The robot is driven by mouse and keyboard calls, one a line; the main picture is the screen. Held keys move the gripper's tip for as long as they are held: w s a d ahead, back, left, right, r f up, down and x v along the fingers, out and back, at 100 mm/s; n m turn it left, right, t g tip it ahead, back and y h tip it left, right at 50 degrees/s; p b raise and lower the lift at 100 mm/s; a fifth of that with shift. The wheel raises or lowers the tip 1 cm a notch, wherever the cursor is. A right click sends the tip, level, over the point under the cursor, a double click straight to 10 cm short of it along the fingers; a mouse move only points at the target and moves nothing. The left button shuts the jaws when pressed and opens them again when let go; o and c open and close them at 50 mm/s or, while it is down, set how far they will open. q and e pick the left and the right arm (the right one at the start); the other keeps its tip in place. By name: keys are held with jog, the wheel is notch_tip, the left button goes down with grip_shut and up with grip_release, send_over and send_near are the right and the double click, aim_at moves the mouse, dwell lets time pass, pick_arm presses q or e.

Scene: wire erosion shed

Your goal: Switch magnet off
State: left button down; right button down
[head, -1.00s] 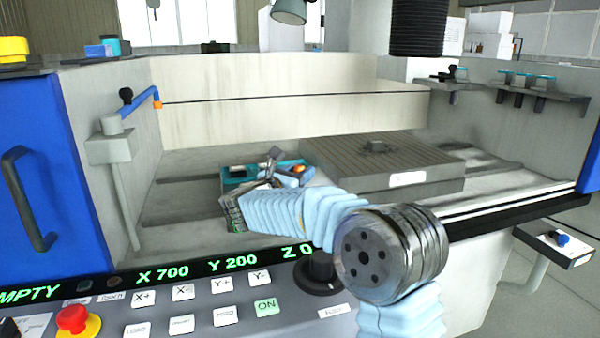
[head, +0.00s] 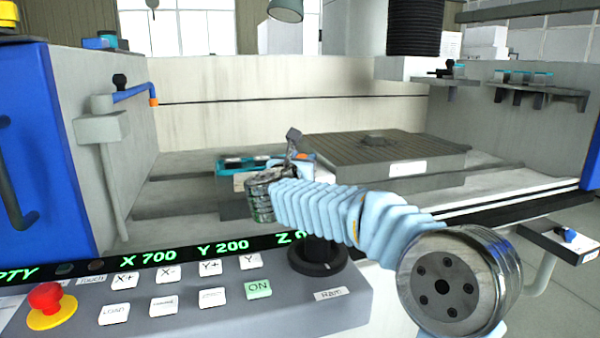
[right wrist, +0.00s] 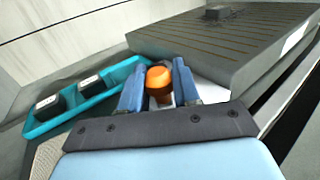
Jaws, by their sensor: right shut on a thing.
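The orange knob (right wrist: 158,80) sits between the two blue fingers of my right gripper (right wrist: 160,92) in the right wrist view. The fingers are shut on its sides. In the head view the right gripper (head: 300,158) is small and partly hidden by its own wrist, at the front left corner of the grey grooved plate (head: 350,150). A bit of orange shows there. The plate also shows behind the knob in the right wrist view (right wrist: 215,45). What the knob is mounted on is hidden by the gripper. My left gripper is not in view.
A teal tray (right wrist: 48,128) with dark, pale-topped blocks lies left of the gripper. The control panel (head: 190,320) with a red stop button (head: 45,297) and a black knob (head: 317,255) stands in front, below my right arm. A blue-and-orange nozzle arm (head: 135,93) is at left.

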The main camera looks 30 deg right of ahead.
jog(key=shift+f, duration=0.35)
jog(key=c, duration=0.8)
grip_release()
jog(key=shift+c, duration=0.2)
jog(key=shift+r, duration=0.15)
jog(key=b+v, duration=0.2)
jog(key=v, duration=1.2)
